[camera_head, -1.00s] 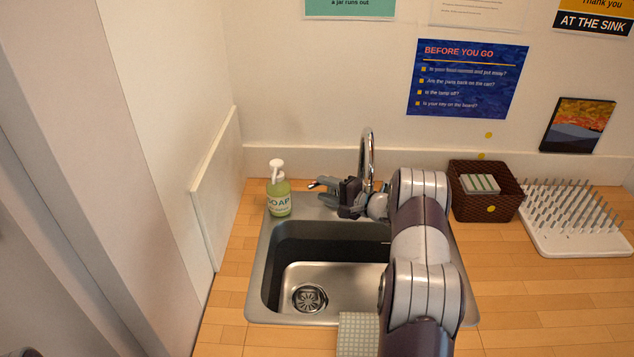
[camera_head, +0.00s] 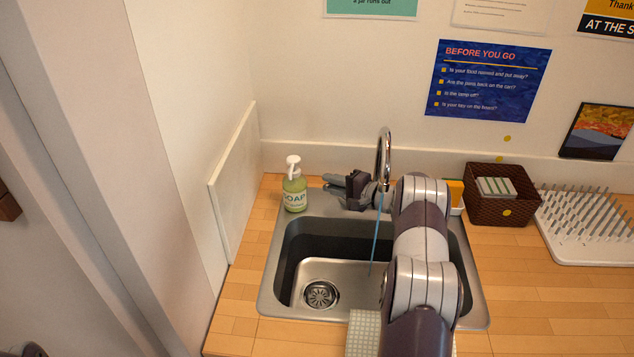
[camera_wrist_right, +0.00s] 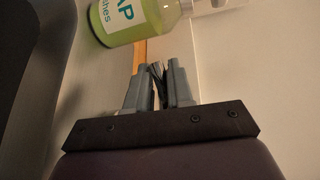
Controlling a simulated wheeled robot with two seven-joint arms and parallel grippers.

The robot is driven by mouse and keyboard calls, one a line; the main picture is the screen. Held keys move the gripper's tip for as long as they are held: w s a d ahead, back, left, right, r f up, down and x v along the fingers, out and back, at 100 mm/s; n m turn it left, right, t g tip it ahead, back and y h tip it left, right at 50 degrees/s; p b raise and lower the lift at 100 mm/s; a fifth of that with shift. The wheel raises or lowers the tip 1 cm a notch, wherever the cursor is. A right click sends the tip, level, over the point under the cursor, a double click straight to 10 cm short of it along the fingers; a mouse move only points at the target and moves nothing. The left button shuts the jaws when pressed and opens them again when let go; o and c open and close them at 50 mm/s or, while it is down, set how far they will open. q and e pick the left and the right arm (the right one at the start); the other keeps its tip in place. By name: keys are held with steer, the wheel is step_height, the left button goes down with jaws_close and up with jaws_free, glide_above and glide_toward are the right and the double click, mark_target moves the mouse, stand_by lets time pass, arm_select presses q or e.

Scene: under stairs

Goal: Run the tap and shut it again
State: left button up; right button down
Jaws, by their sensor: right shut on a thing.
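The tap's curved chrome spout (camera_head: 384,150) rises behind the sink (camera_head: 272,275). A thin blue stream of water (camera_head: 376,240) falls from it into the basin. My right arm reaches over the right side of the sink. Its gripper (camera_head: 335,183) is at the back rim, left of the spout. In the right wrist view the fingers (camera_wrist_right: 159,85) are closed around a thin dark piece, seemingly the tap's lever, mostly hidden between them.
A green soap bottle (camera_head: 295,190) stands close to the left of the right gripper. A wall panel (camera_head: 233,185) bounds the left. A checked cloth (camera_head: 363,335) lies at the front.

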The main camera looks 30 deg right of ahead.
steer(key=shift+s+f+n+g+y+b, duration=0.1)
steer(key=shift+s+n+g+y+b, duration=0.15)
steer(key=shift+n+g+y+b, duration=0.25)
steer(key=shift+s+d+y, duration=0.1)
steer(key=shift+y, duration=0.2)
steer(key=c, duration=1.1)
jaws_free()
steer(key=b+v, duration=0.1)
steer(key=v, duration=1.1)
steer(key=shift+s+r+b, duration=0.2)
steer(key=shift+s+b, duration=0.05)
steer(key=shift+b, duration=0.15)
steer(key=shift+d+f, duration=0.1)
